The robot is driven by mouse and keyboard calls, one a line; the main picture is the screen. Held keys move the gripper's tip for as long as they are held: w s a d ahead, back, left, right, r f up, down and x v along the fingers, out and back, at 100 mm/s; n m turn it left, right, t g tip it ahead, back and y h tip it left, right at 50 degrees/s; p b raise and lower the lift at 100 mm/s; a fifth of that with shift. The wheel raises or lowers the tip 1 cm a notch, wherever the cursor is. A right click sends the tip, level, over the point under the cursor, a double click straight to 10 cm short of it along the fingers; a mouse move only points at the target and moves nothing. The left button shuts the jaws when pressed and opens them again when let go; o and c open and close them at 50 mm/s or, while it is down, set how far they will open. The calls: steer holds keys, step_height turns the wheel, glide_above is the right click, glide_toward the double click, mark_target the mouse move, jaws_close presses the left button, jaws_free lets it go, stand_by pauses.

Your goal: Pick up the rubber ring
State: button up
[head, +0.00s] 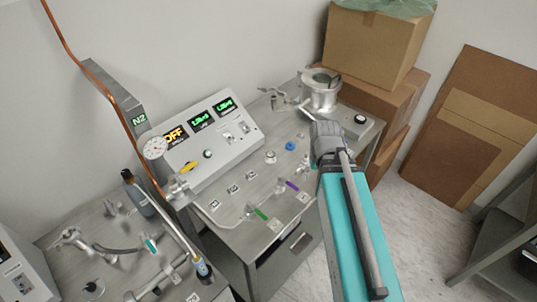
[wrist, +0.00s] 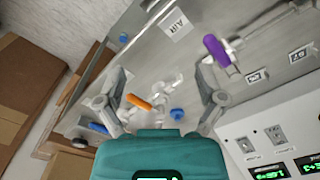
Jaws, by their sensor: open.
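I cannot single out the rubber ring for certain. A small blue round piece (head: 290,146) lies on the metal bench top (head: 235,190) in the head view, and a small silver round fitting (head: 270,157) sits left of it. In the wrist view my gripper (wrist: 163,75) is open and empty, its two grey fingers spread above the bench. Between and below the fingers are an orange handle (wrist: 139,101), pale metal fittings and a blue knob-like piece (wrist: 177,114). In the head view my own arm hides the fingers and part of the bench.
A control box with green displays (head: 212,130) stands at the bench's back. A metal pot (head: 320,92) stands at the far end. Valves with green (head: 261,214) and purple (head: 292,185) handles line the front. Cardboard boxes (head: 375,45) are stacked behind; open floor lies right.

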steer(key=w+a+r+n+p, duration=0.2)
steer(key=w+a+n, duration=0.5)
steer(key=w+n, duration=0.2)
steer(key=w+a+r+n+p, duration=0.3)
steer(key=w+a+n, duration=0.4)
steer(key=w+n, duration=0.3)
steer(key=n, duration=0.2)
steer(key=shift+w+a+r+n+p, duration=0.2)
steer(key=shift+r+n+p, duration=0.1)
steer(key=shift+n, duration=0.1)
steer(key=shift+f, duration=0.1)
step_height(320, 180, down, 8)
steer(key=b, duration=0.8)
steer(key=shift+f+b, duration=0.2)
steer(key=shift+b, duration=0.15)
steer(key=shift+f, duration=0.15)
steer(key=f+b, duration=0.3)
steer(key=shift+s+d, duration=0.2)
steer(key=shift+d, duration=0.1)
steer(key=shift+f+b, duration=0.95)
steer(key=shift+b, duration=0.15)
